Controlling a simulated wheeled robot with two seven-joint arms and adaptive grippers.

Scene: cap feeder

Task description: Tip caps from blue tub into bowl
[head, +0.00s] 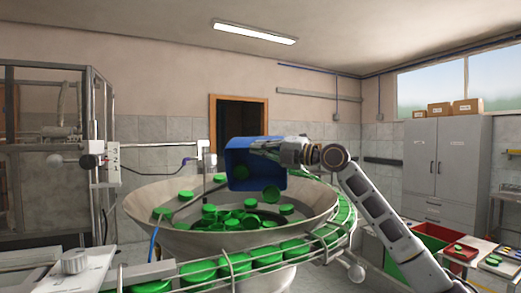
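Many green caps (249,220) lie heaped in the bowl. My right gripper (264,148) is shut on the tub's right side and holds it up; its fingertips are partly hard to make out. My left gripper is not in view.
A railed track with green caps (198,271) curves around the bowl's front and right. A thin metal arm (200,195) reaches over the bowl from the left. A framed machine (50,150) stands at left. Red and green bins (430,236) and a grey cabinet (447,165) are at right.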

